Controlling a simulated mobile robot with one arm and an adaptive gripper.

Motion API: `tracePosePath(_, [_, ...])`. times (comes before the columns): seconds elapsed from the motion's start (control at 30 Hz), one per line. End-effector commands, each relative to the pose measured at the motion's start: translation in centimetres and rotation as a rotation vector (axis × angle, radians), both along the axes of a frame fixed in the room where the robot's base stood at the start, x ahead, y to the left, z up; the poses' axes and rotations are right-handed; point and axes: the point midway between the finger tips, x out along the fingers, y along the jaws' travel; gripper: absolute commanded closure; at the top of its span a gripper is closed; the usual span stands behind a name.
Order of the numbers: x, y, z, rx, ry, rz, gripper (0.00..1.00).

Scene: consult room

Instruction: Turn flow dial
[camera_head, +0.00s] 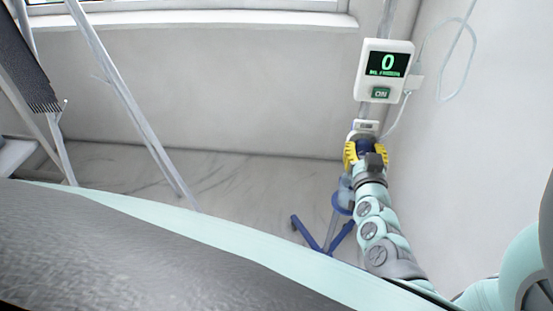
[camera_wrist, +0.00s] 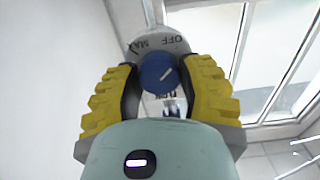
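In the head view my gripper (camera_head: 366,151) is at the pole, just below a white unit (camera_head: 365,127), and hides the knob.
A white monitor (camera_head: 386,71) on the pole above my gripper reads 0 in green and shows ON. A tube (camera_head: 461,45) loops along the right wall. Blue stand feet (camera_head: 322,236) are on the floor. A dark padded surface (camera_head: 120,245) fills the lower left.

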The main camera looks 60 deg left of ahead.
Motion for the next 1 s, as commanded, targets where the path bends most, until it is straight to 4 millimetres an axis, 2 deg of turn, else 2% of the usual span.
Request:
tracePosePath(0.07, [-0.02,0.02,0.00,0.000,0.000,0.001,0.72])
tracePosePath(0.3, [0.01,-0.01,-0.01,0.000,0.000,0.000,0.97])
tracePosePath(0.67, [0.14,-0.12,-0.23,0.040,0.046,-0.006,0.97])
tracePosePath(1.0, [0.28,-0.27,-0.55,0.204,0.235,-0.011,0.98])
